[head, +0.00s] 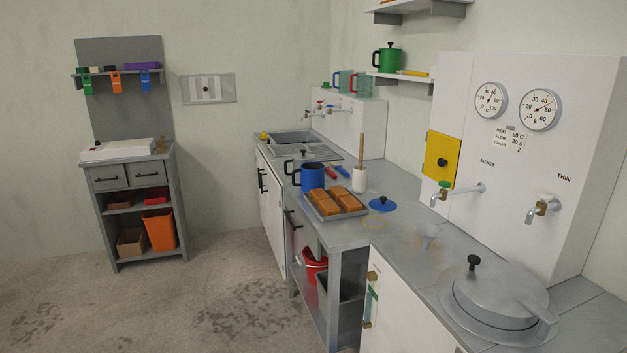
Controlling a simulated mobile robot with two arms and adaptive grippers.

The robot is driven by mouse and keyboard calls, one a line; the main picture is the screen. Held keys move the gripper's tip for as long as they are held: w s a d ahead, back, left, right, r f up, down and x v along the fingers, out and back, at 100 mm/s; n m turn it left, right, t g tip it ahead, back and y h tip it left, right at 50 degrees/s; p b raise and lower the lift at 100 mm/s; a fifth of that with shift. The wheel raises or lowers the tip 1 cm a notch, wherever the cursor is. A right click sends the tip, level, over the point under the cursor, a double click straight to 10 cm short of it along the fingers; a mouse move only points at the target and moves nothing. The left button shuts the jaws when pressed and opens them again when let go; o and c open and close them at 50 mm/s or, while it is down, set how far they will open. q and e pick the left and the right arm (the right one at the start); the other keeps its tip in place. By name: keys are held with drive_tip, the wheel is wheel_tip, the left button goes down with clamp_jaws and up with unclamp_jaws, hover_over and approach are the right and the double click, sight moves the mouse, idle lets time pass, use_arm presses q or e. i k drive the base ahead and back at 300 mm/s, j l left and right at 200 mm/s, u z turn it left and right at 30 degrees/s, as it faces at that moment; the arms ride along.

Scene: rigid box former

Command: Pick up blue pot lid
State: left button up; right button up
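The blue pot lid (382,204) lies flat on the grey counter, with a dark knob on top. It is right of the tray of brown blocks and in front of the white wall panel. It looks clear of anything on top of it. A blue pot (312,177) with a black handle stands on the counter to the left, behind the tray, and looks open at the top. Neither of my grippers shows in the head view.
A tray (322,216) with brown blocks and a white pot with a wooden handle (359,179) stand near the lid. A small grey funnel-like piece (427,234), a tap (440,197) and a large round grey lid (500,296) are to the right. The floor at left is free.

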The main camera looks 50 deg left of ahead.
sight(382, 202)
drive_tip(key=u, duration=1.55)
